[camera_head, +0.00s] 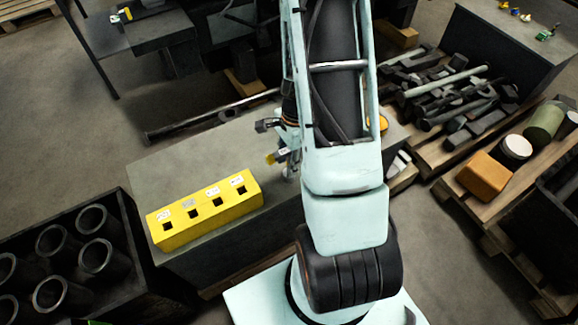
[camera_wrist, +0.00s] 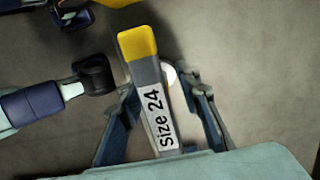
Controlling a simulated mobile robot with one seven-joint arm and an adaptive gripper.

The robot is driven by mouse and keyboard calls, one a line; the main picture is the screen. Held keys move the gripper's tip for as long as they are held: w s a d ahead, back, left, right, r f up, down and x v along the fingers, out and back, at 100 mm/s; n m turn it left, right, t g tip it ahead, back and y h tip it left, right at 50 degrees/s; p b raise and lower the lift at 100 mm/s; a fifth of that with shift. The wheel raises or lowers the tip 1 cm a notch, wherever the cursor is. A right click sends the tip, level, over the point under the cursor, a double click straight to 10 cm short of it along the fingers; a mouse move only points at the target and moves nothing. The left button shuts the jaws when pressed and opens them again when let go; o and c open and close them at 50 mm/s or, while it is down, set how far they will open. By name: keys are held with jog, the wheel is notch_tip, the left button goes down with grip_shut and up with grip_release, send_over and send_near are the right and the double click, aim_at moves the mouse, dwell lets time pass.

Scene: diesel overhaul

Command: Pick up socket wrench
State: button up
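The socket wrench (camera_wrist: 150,75) shows in the wrist view as a grey bar with a yellow end and a white "Size 24" label. My gripper (camera_wrist: 163,92) has one finger on each side of it. The fingers stand apart, with a visible gap between the bar and the right finger, so the gripper looks open around the wrench. A small white round part shows behind the bar. In the head view my gripper (camera_head: 284,160) is low over the grey bench (camera_head: 160,170), partly hidden by my arm, and a yellow wrench end shows beside it.
A yellow block (camera_head: 205,212) with several square holes and labels sits on the bench, left of my gripper. A dark crate (camera_head: 130,225) of cylinders stands at lower left. A pallet of metal parts (camera_head: 450,95) and an orange box (camera_head: 485,175) lie at right.

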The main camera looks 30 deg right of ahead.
grip_shut()
jog(key=shift+r, duration=0.15)
dwell(0.5)
jog(key=shift+r+p, duration=0.85)
jog(key=s+a+r+p, duration=0.3)
jog(key=s+r+p, duration=0.8)
jog(key=p, duration=0.8)
jog(key=s, duration=0.2)
jog(key=shift+s, duration=0.3)
jog(key=shift+p, duration=0.4)
